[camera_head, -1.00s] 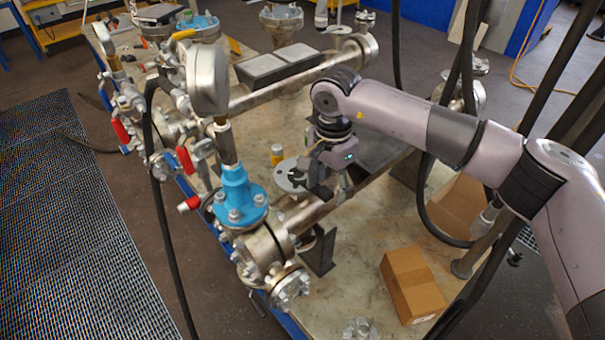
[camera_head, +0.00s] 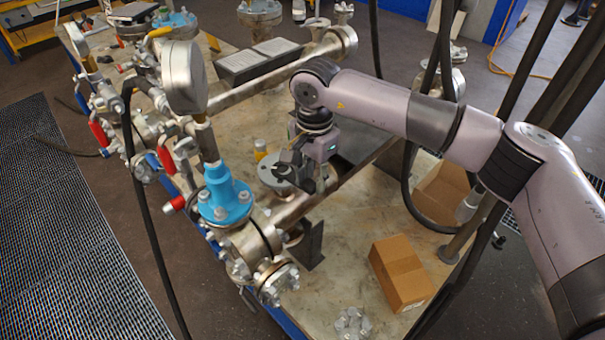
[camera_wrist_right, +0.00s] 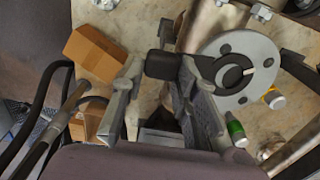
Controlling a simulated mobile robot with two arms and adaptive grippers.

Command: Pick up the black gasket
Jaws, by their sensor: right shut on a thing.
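My right gripper (camera_head: 303,178) is over the metal table, beside a grey flange disc (camera_head: 274,170). In the right wrist view its two fingers (camera_wrist_right: 160,72) are closed on a small black piece (camera_wrist_right: 160,65), which I take to be the black gasket. The flange disc (camera_wrist_right: 240,70), with bolt holes and a dark centre, lies right of the fingers in that view. My left gripper is not in view.
A pipe with a blue valve (camera_head: 225,195) and a gauge (camera_head: 184,77) stands left of the gripper. A cardboard box (camera_head: 400,272) sits at the front right. Black cables hang nearby.

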